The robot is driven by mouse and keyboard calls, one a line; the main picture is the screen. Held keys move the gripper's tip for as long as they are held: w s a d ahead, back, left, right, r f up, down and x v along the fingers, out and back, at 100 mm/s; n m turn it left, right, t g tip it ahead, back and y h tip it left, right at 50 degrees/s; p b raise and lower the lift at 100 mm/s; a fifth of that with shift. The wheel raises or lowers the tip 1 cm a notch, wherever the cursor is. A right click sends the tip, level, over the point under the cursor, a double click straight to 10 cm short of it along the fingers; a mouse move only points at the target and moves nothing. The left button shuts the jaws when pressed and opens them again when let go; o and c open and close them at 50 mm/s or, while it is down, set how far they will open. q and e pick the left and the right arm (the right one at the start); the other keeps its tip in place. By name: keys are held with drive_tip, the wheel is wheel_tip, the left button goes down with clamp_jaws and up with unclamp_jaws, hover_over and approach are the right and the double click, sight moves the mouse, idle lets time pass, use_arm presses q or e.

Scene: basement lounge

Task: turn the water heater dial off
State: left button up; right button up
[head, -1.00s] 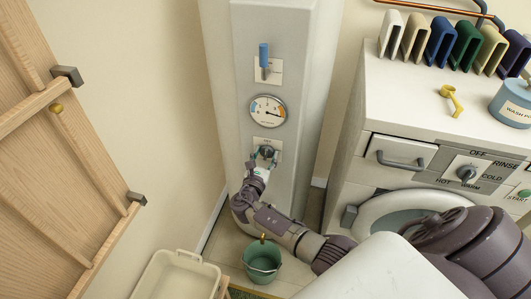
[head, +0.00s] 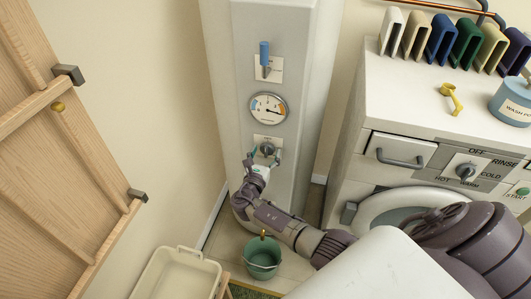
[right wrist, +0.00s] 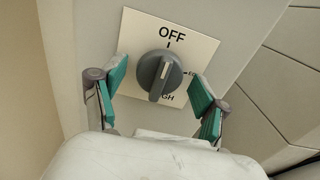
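The water heater dial (right wrist: 160,75) is a grey round knob with a raised ridge on a white plate (right wrist: 205,45) marked OFF at the top. Its ridge runs roughly in line with OFF, with a pale line on the end towards OFF. Lower lettering is partly hidden by the knob. In the head view the dial (head: 267,149) is low on the front of the pale water heater (head: 303,130). My right gripper (right wrist: 160,88) is open, its teal-padded fingers on either side of the knob, apart from it. It also shows in the head view (head: 264,161). My left gripper is out of view.
Above the dial are a round gauge (head: 267,108) and a blue-handled lever (head: 264,55). A green bucket (head: 262,258) stands on the floor below my arm. A washing machine (head: 345,160) is to the right, a beige basket (head: 150,285) and wooden door (head: 60,190) to the left.

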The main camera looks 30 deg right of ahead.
drive_tip(key=shift+s+a, duration=0.1)
drive_tip(key=v, duration=1.1)
drive_tip(key=shift+s+a, duration=0.25)
drive_tip(key=s+f+m+g+y, duration=0.35)
drive_tip(key=s+f, duration=0.35)
drive_tip(key=f, duration=0.6)
drive_tip(key=s+f+m+g+y, duration=0.35)
drive_tip(key=s+f, duration=0.35)
drive_tip(key=f, duration=0.6)
drive_tip(key=s+a+f+m+g+y, duration=0.1)
drive_tip(key=s+f+m, duration=0.4)
drive_tip(key=s, duration=0.5)
drive_tip(key=s+a+f+m+g+y, duration=0.1)
drive_tip(key=s+f+m, duration=0.4)
drive_tip(key=s, duration=0.5)
drive_tip(key=s+a+f+m+g+y, duration=0.1)
drive_tip(key=s+a+f+m+y, duration=0.2)
drive_tip(key=s+m, duration=0.4)
drive_tip(key=s+f+y, duration=0.1)
drive_tip(key=s+f, duration=0.1)
drive_tip(key=s, duration=0.2)
drive_tip(key=shift+g+y, duration=0.3)
drive_tip(key=shift+y, duration=0.1)
